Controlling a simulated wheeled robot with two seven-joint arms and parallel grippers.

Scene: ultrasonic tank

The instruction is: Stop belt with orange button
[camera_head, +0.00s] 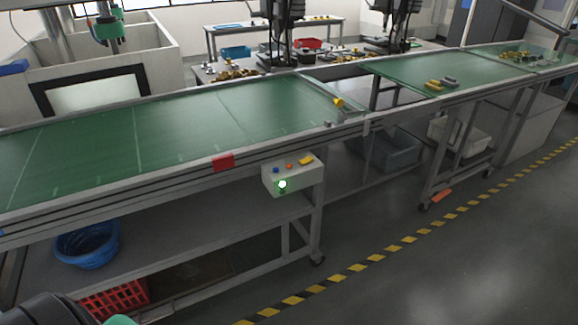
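A green conveyor belt (180,130) runs across the view from the left to the far right. A pale control box (305,180) hangs from the near side of its frame. On the box's top are a blue button (276,170), a small orange button (289,166) and a yellow part (306,160). A bright white-green spot (282,185) shows on its front. Nothing touches the box. A dark rounded part, probably of my arm, shows at the bottom left; neither gripper's fingers are in view.
Below are a blue basket (88,244) and a red crate (115,299). Small yellow and grey parts (434,85) lie on the far belt. The floor in front is clear, with a yellow-black stripe (355,268).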

